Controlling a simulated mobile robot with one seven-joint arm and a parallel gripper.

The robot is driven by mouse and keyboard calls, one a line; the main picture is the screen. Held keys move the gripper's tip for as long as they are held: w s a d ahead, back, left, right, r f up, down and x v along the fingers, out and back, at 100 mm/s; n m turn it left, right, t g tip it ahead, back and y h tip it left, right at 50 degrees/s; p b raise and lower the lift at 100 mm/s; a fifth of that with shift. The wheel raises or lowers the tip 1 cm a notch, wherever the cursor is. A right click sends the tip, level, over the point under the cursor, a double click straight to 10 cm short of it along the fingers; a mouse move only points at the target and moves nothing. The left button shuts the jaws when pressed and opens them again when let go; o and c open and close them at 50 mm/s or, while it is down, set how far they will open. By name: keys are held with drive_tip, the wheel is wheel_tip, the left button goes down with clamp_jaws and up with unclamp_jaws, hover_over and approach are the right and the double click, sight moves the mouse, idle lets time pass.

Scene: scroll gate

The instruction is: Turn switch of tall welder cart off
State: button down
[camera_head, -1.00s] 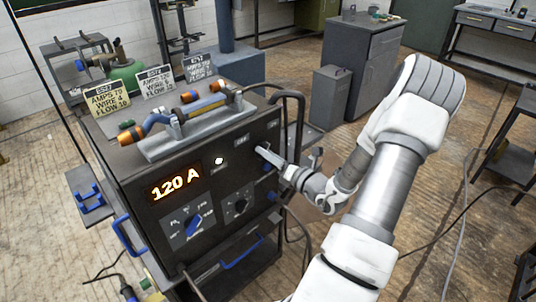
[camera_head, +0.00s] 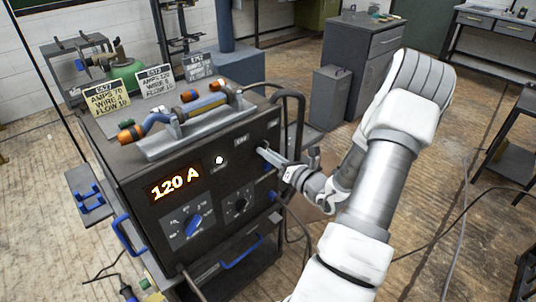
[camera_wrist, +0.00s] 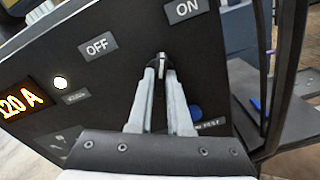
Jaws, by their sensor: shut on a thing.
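The tall welder cart (camera_head: 150,215) is dark, with a lit "120 A" display (camera_head: 175,184) and a lit white lamp (camera_head: 219,160). Its switch (camera_wrist: 161,61) is a small metal lever on the front panel. In the wrist view the "OFF" label (camera_wrist: 100,46) is left of the lever and the "ON" label (camera_wrist: 184,10) is above right. My gripper (camera_wrist: 162,70) is shut on the switch, with a fingertip on each side. In the head view my gripper (camera_head: 264,153) reaches the panel from the right, and its fingers largely hide the switch.
A blue knob (camera_head: 193,224) and a second dial (camera_head: 240,204) sit lower on the panel. A torch (camera_head: 180,112) and cards (camera_head: 106,98) rest on top. A black hose (camera_head: 298,110) loops close beside my gripper. Floor on the right is open, with cables.

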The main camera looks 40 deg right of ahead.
drive_tip(key=shift+f+n+b, duration=0.15)
drive_tip(key=shift+n+b, duration=4.8)
drive_tip(key=shift+n, duration=1.55)
drive_tip(key=c, duration=0.8)
unclamp_jaws()
drive_tip(key=shift+c, duration=0.2)
drive_tip(key=shift+s, duration=0.1)
drive_tip(key=s+d+p, duration=0.1)
drive_tip(key=s+p, duration=0.1)
drive_tip(key=s, duration=1.5)
drive_tip(key=shift+s+d, duration=0.15)
